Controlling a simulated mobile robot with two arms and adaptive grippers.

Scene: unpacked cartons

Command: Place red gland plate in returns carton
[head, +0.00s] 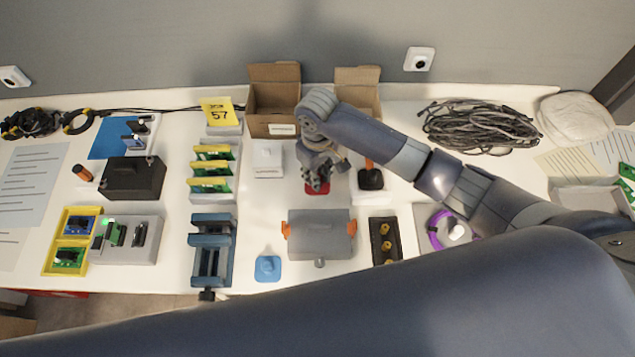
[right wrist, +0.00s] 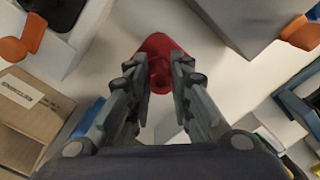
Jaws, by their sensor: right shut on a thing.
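The red gland plate (head: 317,188) shows under my right gripper (head: 318,178) in the head view, over the white table behind the grey latched box. In the right wrist view my right gripper (right wrist: 161,72) is shut on the red plate (right wrist: 158,46), its fingers on either side of a raised part. The gripper hides part of the plate, and I cannot tell whether it touches the table. An open brown carton (head: 272,125) with a white label stands behind, to the left. A second carton (head: 358,76) is partly hidden by my right arm. I cannot read the label. My left gripper is not in view.
The grey box (head: 320,246) with orange latches is in front. A white block (head: 267,160) stands left of the plate, and a black part with an orange lever (head: 370,178) stands right. A blue vise (head: 212,250) and a cable coil (head: 478,128) are farther off.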

